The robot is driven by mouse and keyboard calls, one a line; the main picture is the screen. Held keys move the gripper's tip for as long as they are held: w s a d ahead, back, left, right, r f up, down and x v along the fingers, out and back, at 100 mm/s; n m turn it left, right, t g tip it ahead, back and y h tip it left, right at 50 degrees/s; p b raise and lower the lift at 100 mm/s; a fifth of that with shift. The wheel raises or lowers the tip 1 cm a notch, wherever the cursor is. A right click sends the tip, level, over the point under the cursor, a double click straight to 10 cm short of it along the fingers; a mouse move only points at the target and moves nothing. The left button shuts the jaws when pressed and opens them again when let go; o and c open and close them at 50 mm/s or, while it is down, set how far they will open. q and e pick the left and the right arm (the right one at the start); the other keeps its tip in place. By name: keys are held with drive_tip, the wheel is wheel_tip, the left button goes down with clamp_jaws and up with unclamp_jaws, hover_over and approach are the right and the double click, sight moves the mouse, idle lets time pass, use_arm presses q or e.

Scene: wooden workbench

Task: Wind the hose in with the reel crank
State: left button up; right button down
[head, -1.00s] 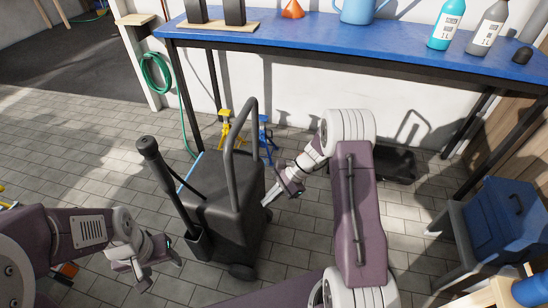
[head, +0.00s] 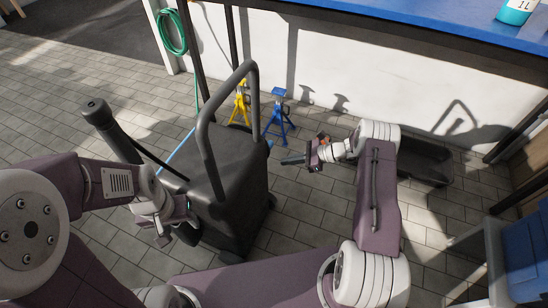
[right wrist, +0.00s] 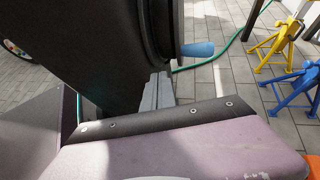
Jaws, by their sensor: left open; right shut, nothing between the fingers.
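A black wheeled machine (head: 226,170) with a loop handle stands upright between my arms. In the right wrist view, a dark round part (right wrist: 160,30), seemingly the reel, shows with a light blue crank grip (right wrist: 197,49) sticking out to the right. The reel and grip are not clear in the head view. The green hose (right wrist: 237,38) runs along the floor behind the grip. My right gripper (head: 291,160) is shut and empty, right of the machine; its grey fingers (right wrist: 158,92) point towards the reel, apart from the grip. My left gripper (head: 177,231) is open beside the machine's left side.
A yellow stand (head: 240,103) and a blue stand (head: 278,117) are on the floor behind the machine. A coiled green hose (head: 171,32) hangs at the back left. The blue bench (head: 400,22) spans the back. A blue cabinet (head: 522,240) is at right.

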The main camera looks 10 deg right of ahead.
drive_tip(key=w+d+f+m+t+b, duration=0.3)
drive_tip(key=f+m+t, duration=0.1)
drive_tip(key=f, duration=0.3)
drive_tip(key=r+b+x, duration=0.1)
drive_tip(key=b+x, duration=0.4)
drive_tip(key=x, duration=0.5)
use_arm(q)
wheel_tip(320, 180, down, 10)
drive_tip(key=shift+b, duration=0.35)
use_arm(e)
drive_tip(key=shift+y, duration=0.4)
drive_tip(key=r, duration=0.2)
drive_tip(key=d+r, duration=0.1)
drive_tip(key=r, duration=0.1)
drive_tip(key=shift+w+r, duration=0.1)
